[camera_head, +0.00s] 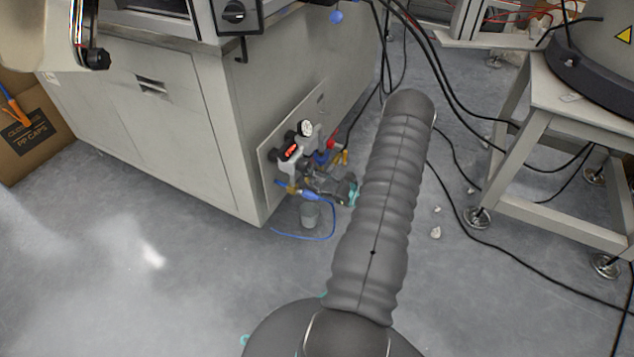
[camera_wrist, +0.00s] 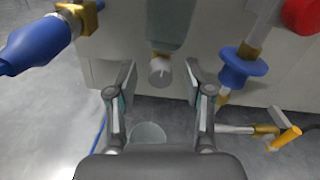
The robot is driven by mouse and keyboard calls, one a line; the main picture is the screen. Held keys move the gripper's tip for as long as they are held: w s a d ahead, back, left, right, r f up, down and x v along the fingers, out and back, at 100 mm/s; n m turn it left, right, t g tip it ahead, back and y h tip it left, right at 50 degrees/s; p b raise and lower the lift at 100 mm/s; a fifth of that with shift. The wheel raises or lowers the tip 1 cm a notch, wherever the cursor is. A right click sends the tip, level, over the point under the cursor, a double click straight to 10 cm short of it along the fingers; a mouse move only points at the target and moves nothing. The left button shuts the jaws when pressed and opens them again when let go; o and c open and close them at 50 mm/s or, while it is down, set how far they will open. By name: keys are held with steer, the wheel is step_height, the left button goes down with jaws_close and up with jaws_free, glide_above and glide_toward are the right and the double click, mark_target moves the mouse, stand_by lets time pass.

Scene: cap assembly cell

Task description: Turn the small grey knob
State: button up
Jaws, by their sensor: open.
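The small grey knob (camera_wrist: 160,72) shows in the wrist view, below a grey-green bowl (camera_wrist: 168,28) on the air unit. My gripper (camera_wrist: 160,80) is open, with one finger on the left and one on the right of the knob. Gaps show on both sides, and nothing is held. I cannot tell how far the fingertips reach past the knob in depth. In the head view my gripper (camera_head: 338,187) is at the air unit, and the knob is hidden there.
A blue fitting (camera_wrist: 35,45) is left of my gripper; a blue collar (camera_wrist: 240,68), red knob (camera_wrist: 302,14) and yellow lever (camera_wrist: 285,138) are right. A cup (camera_head: 310,214) stands below. The cabinet (camera_head: 215,130) carries the unit. A stand (camera_head: 560,140) and floor cables are right.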

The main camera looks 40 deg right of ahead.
jaws_close()
steer(key=shift+m, duration=1.5)
jaws_free()
steer(key=v, duration=1.2)
